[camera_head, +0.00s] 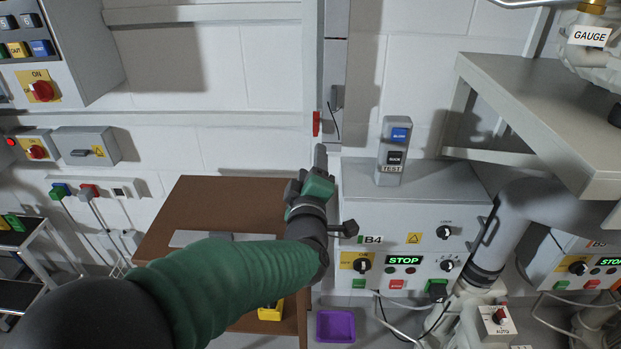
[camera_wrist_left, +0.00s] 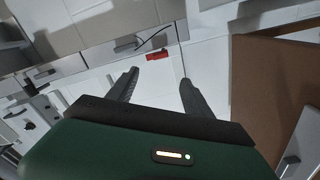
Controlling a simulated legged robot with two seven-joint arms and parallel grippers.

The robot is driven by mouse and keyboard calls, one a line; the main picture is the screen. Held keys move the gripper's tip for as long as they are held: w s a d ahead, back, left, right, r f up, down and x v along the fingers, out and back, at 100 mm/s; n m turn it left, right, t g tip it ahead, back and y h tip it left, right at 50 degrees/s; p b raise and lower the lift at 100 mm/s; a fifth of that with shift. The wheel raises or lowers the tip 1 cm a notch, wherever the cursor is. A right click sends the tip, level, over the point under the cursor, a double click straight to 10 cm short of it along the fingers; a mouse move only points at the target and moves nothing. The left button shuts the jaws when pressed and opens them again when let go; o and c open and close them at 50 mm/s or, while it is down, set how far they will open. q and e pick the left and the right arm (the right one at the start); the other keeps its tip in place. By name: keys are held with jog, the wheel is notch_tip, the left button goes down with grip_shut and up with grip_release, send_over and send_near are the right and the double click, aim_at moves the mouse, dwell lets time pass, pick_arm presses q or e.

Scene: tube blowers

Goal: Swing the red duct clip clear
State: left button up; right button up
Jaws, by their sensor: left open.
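The red duct clip (camera_head: 317,123) is a small red piece on the edge of the grey vertical duct (camera_head: 334,70), above the B4 cabinet. In the left wrist view the red clip (camera_wrist_left: 157,55) lies just beyond the fingertips, between their lines. My left gripper (camera_head: 321,155) is just below the clip in the head view, apart from it. In the left wrist view the gripper (camera_wrist_left: 158,75) has its two dark fingers spread with nothing between them. My right gripper is not in view.
The grey B4 cabinet (camera_head: 404,212) stands right of my gripper, with a BLOW/SUCK test box (camera_head: 394,152) on top. A brown table (camera_head: 212,207) is below left. A grey shelf (camera_head: 545,110) juts out at right.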

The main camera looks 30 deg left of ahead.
pick_arm(q)
jog(key=v, duration=0.4)
jog(key=shift+s+d, duration=0.1)
dwell(0.5)
